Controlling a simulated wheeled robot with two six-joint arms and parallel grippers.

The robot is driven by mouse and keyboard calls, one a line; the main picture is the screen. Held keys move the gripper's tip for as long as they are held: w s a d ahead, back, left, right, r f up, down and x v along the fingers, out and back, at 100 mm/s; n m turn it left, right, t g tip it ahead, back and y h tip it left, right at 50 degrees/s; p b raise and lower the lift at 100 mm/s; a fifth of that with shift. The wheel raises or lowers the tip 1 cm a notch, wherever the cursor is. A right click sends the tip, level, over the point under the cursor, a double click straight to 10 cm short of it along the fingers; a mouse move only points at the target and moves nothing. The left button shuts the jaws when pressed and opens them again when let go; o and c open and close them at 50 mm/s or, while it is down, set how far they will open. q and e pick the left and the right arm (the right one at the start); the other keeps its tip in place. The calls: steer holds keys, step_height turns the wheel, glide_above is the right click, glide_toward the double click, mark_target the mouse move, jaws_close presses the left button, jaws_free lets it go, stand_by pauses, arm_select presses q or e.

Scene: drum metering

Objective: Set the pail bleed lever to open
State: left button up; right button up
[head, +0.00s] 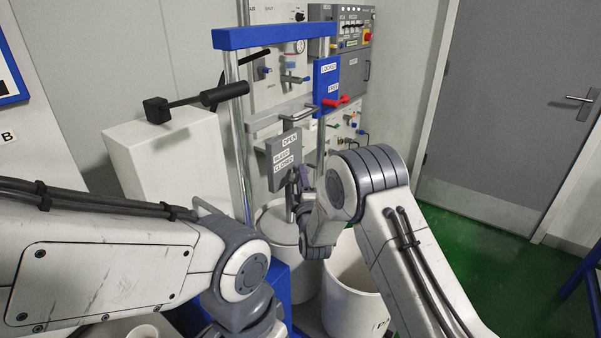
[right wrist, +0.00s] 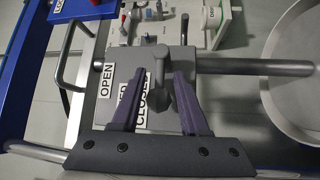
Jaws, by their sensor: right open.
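The grey bleed plate (head: 284,160) hangs on the blue-topped frame, with the words OPEN, BLEED and CLOSED down its face. In the right wrist view the plate (right wrist: 112,112) appears turned, with OPEN at left and CLOSED at right. The grey bleed lever (right wrist: 159,92) stands out from the plate beside the CLOSED word. My right gripper (right wrist: 160,78) is open, one dark finger on each side of the lever; contact cannot be told. In the head view the right gripper (head: 300,182) is at the plate's lower edge, and the lever is hard to make out. My left gripper is out of view.
A white pail (head: 270,222) stands below the plate, with an open white drum (head: 352,300) to its right. A blue crossbar (head: 273,35) tops the metal posts. A red handle (head: 336,102) sits by a blue LOCKED/FREE plate. Green floor lies open at right.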

steer(key=shift+w+a, duration=0.1)
steer(key=shift+w, duration=0.7)
steer(key=shift+r, duration=0.1)
jaws_close()
steer(key=shift+s+a, duration=0.1)
stand_by(0.7)
